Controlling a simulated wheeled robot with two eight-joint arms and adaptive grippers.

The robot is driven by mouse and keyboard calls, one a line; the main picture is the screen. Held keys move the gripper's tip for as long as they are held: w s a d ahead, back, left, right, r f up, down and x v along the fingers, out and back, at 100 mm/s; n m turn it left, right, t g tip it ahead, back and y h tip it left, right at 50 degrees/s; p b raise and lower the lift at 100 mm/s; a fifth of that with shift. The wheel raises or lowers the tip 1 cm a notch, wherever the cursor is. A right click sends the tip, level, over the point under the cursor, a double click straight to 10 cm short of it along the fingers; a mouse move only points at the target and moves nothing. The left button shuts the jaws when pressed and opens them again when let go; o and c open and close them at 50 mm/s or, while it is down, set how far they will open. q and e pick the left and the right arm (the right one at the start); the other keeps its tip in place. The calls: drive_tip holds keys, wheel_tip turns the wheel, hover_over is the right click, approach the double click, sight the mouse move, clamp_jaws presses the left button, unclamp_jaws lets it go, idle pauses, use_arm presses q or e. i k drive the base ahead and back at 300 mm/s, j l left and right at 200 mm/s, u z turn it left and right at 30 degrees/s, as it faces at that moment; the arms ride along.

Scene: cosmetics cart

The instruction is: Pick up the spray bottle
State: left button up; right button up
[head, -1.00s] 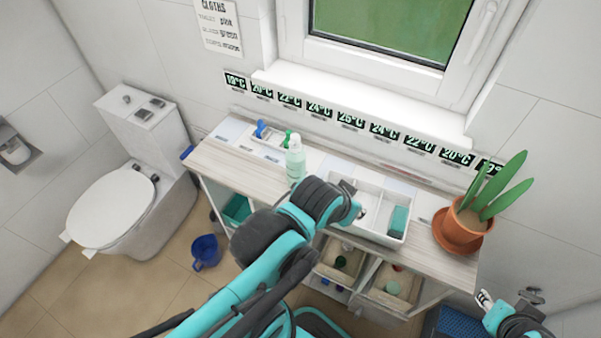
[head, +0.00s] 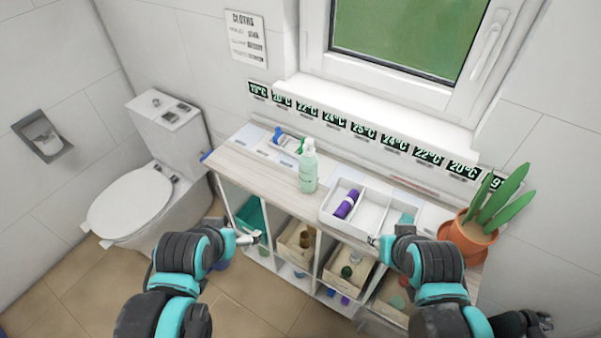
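The spray bottle (head: 308,172) is pale green with a white top. It stands upright on the pale wooden top of the cart (head: 262,165), left of a white divided tray. My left gripper (head: 250,238) is in front of the cart, below and left of the bottle, apart from it. My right gripper (head: 374,241) is at the cart's front edge below the white tray, right of the bottle and apart from it. Neither gripper visibly holds anything. The fingers are too small to tell whether they are open or shut.
The white tray (head: 326,214) holds a purple tube (head: 347,204). A potted plant (head: 470,233) stands at the right end. Blue and green items (head: 281,136) lie behind the bottle at left. Open bins (head: 296,243) fill the shelves below. A toilet (head: 135,205) stands at left.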

sight(309, 160)
drive_tip(key=i+j+z, duration=0.5)
drive_tip(key=j+z, duration=0.25)
drive_tip(key=j, duration=0.15)
drive_tip(key=i+j+z, duration=0.25)
drive_tip(key=j, duration=0.15)
drive_tip(key=k, duration=0.1)
